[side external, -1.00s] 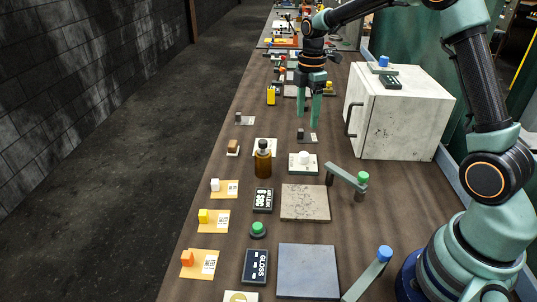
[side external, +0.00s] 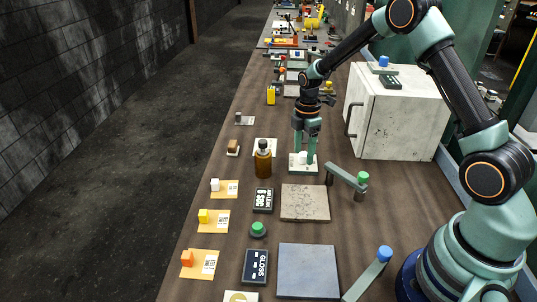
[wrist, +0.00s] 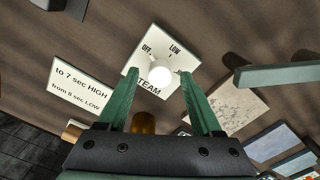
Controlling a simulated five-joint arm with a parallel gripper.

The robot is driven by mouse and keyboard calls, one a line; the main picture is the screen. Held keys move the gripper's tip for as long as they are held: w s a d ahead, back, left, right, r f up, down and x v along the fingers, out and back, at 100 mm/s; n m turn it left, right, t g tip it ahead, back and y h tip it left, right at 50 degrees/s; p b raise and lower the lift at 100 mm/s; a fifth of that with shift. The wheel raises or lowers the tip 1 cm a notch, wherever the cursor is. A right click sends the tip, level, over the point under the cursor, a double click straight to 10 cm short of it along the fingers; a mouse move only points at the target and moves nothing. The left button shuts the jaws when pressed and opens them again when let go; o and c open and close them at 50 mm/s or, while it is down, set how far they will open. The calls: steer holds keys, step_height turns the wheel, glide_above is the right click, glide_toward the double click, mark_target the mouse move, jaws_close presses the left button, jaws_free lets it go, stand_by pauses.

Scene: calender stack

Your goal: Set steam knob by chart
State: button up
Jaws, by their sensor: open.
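The steam knob (wrist: 160,76) is a round white knob on a pale plate (wrist: 147,62) lettered OFF, LOW and STEAM. I cannot tell where the knob points. In the side view the plate (side external: 295,169) lies on the bench, with the knob (side external: 303,157) partly hidden by my fingers. My gripper (side external: 304,158) is pointing down at the plate, open; in the wrist view its green fingers (wrist: 159,74) appear on either side of the knob. I cannot tell whether they touch it. The chart card (wrist: 82,86) reads "to 7 sec HIGH, from 8 sec LOW".
A brown bottle (side external: 263,164) stands left of the plate. A dark display (side external: 263,200) nearer the camera seems to read 6 sec. A stone-coloured tile (side external: 305,203) lies in front.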

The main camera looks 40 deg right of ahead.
jaws_close()
